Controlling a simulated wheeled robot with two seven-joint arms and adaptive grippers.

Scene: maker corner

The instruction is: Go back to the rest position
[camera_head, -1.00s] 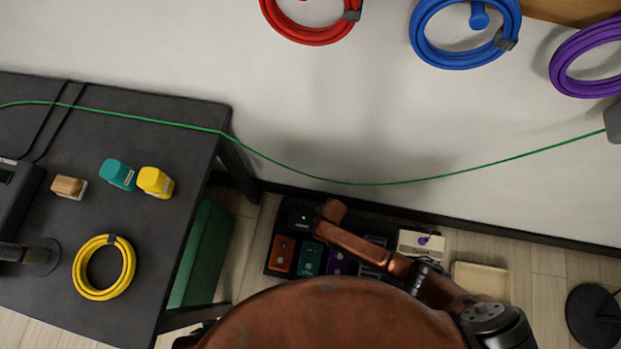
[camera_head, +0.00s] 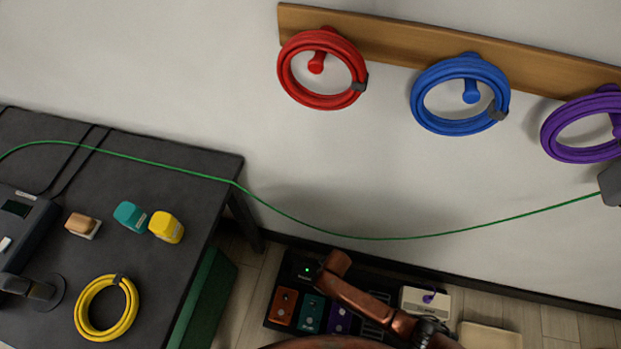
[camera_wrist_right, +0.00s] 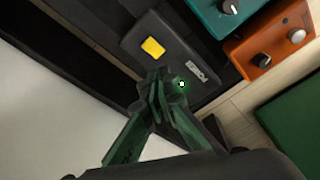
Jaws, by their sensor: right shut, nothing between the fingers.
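My right gripper (camera_wrist_right: 160,90) shows in the right wrist view with its dark green fingers together and nothing between them. It is over a black box with a yellow switch (camera_wrist_right: 152,47) and a lit green light. In the head view, a rust-brown link of my arm (camera_head: 365,300) reaches over the pedal board at the bottom; the gripper itself cannot be made out there. My left gripper is in neither view.
An orange pedal (camera_wrist_right: 268,42) and a teal pedal (camera_wrist_right: 228,8) sit close to the right gripper. A green cable (camera_head: 375,238) hangs across the room from the dark table (camera_head: 195,165). Red (camera_head: 290,85), blue (camera_head: 425,115) and purple (camera_head: 555,145) coils hang on the wall.

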